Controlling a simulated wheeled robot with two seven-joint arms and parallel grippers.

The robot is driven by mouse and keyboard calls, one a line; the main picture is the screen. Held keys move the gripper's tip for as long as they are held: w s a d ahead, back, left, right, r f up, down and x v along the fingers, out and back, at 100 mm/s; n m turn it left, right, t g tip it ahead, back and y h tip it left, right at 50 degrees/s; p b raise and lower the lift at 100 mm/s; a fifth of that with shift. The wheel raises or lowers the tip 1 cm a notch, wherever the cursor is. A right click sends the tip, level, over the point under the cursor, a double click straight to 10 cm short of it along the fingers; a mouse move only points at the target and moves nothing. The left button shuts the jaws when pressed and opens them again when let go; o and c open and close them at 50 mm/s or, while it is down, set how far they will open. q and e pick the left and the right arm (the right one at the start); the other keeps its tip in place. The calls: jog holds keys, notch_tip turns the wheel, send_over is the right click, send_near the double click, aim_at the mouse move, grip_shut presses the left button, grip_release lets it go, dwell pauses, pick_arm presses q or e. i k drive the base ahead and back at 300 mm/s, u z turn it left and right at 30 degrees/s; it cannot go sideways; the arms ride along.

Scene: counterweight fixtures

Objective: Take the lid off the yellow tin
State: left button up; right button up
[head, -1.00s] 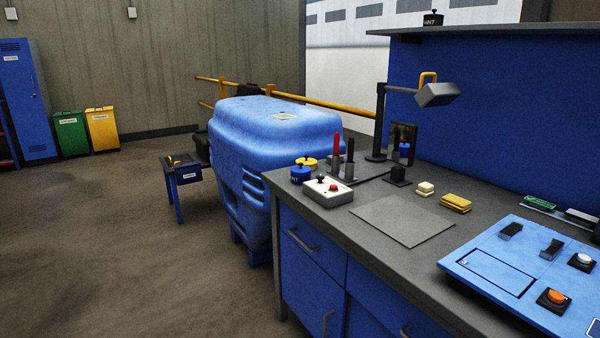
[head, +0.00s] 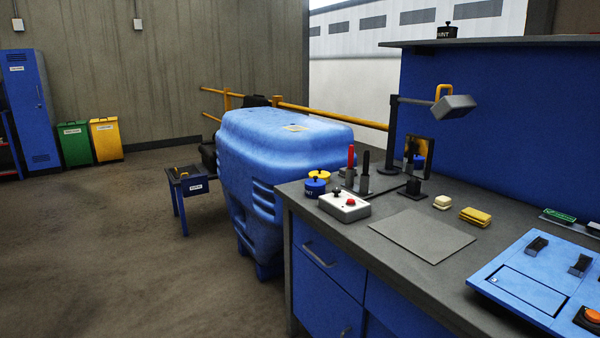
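A small yellow tin (head: 319,177) stands at the far left corner of the workbench, behind a blue tin (head: 315,188) with a dark knob on top. The blue tin hides part of the yellow one. The yellow tin's top looks yellow with a dark knob, so its lid appears to be on, though it is small in the view. Neither of my grippers shows in the head view.
The workbench (head: 424,237) carries a white control box (head: 344,207), red and black upright markers, a lamp (head: 455,106), a mirror, yellow sponges (head: 475,217) and a blue panel (head: 530,282).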

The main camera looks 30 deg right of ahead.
aim_at(321, 174)
jog(key=i, duration=3.4)
jog(key=z, duration=2.35)
